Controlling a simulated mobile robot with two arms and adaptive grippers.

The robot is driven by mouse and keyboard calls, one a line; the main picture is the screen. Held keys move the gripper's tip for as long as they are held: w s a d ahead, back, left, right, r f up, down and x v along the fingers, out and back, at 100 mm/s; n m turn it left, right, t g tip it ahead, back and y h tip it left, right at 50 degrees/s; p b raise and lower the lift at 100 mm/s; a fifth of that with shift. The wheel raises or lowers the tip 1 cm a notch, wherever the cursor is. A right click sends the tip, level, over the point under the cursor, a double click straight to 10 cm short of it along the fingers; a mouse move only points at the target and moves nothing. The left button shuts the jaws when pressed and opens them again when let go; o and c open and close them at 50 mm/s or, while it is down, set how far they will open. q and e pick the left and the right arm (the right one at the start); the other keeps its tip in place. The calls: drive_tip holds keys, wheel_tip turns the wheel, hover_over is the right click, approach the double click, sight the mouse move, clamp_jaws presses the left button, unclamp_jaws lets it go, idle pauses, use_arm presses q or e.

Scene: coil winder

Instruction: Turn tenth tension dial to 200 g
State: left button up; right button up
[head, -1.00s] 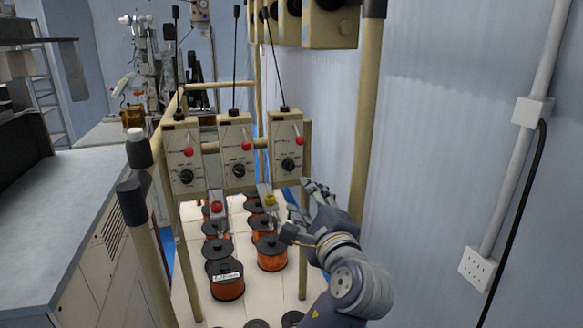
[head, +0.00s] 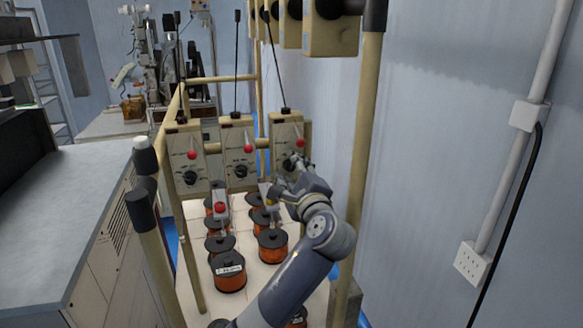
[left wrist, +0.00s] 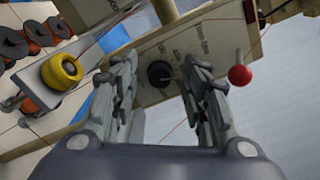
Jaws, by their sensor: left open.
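The right-hand tension box (head: 285,130) is a beige panel with a red ball on it. Its black dial (left wrist: 159,74) shows between my left gripper's fingers in the left wrist view, with printed markings around it too blurred to read. My left gripper (head: 296,161) is open at the lower part of this box. In the left wrist view its fingers (left wrist: 162,66) stand on either side of the dial; I cannot tell if they touch it. In the head view the gripper partly covers the dial. My right gripper is not in view.
Two similar boxes, the middle one (head: 238,150) and the left one (head: 186,155), hang beside it with black dials. Copper wire spools (head: 229,271) stand below. A yellow roller (left wrist: 62,71) and thin wires are near the gripper. A beige post (head: 365,130) rises at the right.

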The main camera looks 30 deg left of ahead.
use_arm(q)
clamp_jaws()
drive_tip(key=shift+f, duration=0.1)
drive_tip(key=n+b, duration=0.2)
drive_tip(key=n, duration=0.1)
drive_tip(key=shift+f+n, duration=0.2)
drive_tip(key=shift+n, duration=0.1)
drive_tip(key=n+b, duration=0.3)
drive_tip(key=shift+f+n, duration=0.1)
drive_tip(key=shift+n, duration=0.3)
drive_tip(key=n+b, duration=0.3)
drive_tip(key=n, duration=0.1)
drive_tip(key=shift+f, duration=0.1)
drive_tip(key=shift+n+b, duration=1.2)
drive_tip(key=shift+n, duration=1)
